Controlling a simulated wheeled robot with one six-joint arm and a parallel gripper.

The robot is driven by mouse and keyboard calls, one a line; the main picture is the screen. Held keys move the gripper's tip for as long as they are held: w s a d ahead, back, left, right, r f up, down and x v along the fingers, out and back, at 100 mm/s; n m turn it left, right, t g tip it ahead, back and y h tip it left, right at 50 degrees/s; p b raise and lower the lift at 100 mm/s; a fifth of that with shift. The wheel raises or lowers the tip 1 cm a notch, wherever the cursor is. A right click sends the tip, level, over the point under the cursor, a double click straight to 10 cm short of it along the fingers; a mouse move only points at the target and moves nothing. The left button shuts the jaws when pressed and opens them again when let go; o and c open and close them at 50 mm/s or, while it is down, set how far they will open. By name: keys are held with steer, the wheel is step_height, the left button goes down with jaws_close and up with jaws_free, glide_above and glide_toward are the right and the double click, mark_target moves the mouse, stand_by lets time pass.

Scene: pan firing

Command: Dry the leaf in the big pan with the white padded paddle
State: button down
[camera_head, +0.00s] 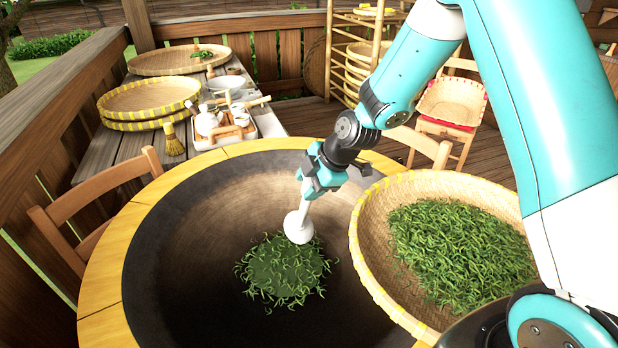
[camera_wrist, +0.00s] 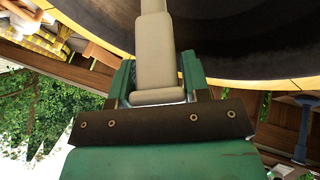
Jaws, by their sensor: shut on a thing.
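The big dark pan (camera_head: 190,255) with a yellow wooden rim fills the middle of the head view. A heap of green leaf (camera_head: 283,270) lies on its bottom, left of the wicker basket. The white padded paddle (camera_head: 299,227) reaches down into the pan, its padded end at the upper edge of the leaf heap; I cannot tell whether it presses on it. My gripper (camera_head: 318,180) is shut on the paddle's handle above the pan. In the wrist view the pale handle (camera_wrist: 155,55) stands between my jaws (camera_wrist: 157,92), with the pan (camera_wrist: 240,40) beyond.
A wicker basket (camera_head: 370,240) full of green leaf stands at the right, overlapping the pan's rim. A wooden chair (camera_head: 115,180) is at the left. A side table holds flat trays (camera_head: 150,98), a small brush (camera_head: 173,142) and a tea set (camera_head: 225,120). The pan's left side is bare.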

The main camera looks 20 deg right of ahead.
step_height(320, 180, down, 6)
steer(key=b, duration=0.3)
steer(key=a+p, duration=0.3)
steer(key=a, duration=1)
step_height(320, 180, up, 20)
steer(key=p, duration=1.2)
steer(key=shift+s+d+f, duration=0.15)
steer(key=shift+s+d, duration=0.1)
